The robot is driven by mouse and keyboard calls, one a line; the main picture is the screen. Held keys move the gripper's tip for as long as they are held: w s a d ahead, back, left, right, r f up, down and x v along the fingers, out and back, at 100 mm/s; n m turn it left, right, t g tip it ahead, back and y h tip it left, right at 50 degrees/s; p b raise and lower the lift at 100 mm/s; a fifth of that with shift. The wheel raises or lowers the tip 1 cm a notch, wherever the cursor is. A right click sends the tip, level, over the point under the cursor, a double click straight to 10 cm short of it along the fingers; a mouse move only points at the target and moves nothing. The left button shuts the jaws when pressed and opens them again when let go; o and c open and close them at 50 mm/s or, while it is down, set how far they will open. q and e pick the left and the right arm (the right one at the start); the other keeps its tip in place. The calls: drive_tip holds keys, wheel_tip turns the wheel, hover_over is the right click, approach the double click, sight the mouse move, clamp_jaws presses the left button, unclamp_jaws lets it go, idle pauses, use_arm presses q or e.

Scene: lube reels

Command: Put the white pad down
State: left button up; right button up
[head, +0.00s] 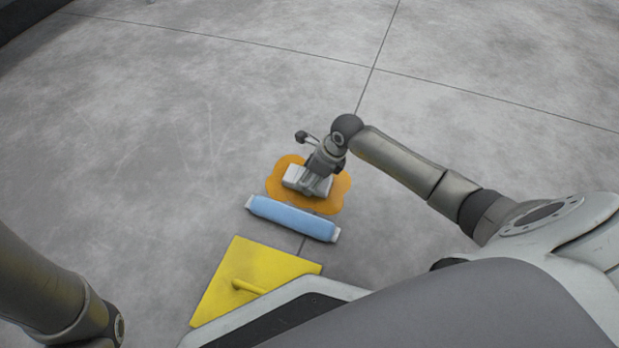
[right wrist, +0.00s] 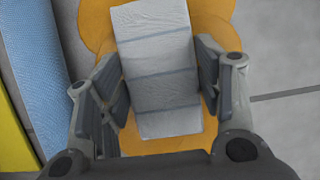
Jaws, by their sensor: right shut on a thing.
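The white pad (head: 294,177) is over the orange puddle (head: 335,199) on the floor in the head view. My right gripper (head: 314,186) reaches down to it and is shut on it. In the right wrist view the pad (right wrist: 155,50) lies between the two fingers of my right gripper (right wrist: 160,85), with the orange puddle (right wrist: 100,25) behind it. I cannot tell whether the pad touches the floor. Of my left arm, only a part shows at the lower left of the head view; its gripper is out of sight.
A blue roll with white ends (head: 292,218) lies just in front of the puddle; it also shows in the right wrist view (right wrist: 38,75). A yellow panel with a handle (head: 240,272) is nearer to me. The grey floor beyond and to the left is clear.

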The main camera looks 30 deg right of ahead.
drive_tip(key=o, duration=0.9)
drive_tip(key=shift+o, duration=0.2)
drive_tip(key=p+v, duration=0.8)
drive_tip(key=v, duration=0.4)
drive_tip(key=shift+a, duration=0.1)
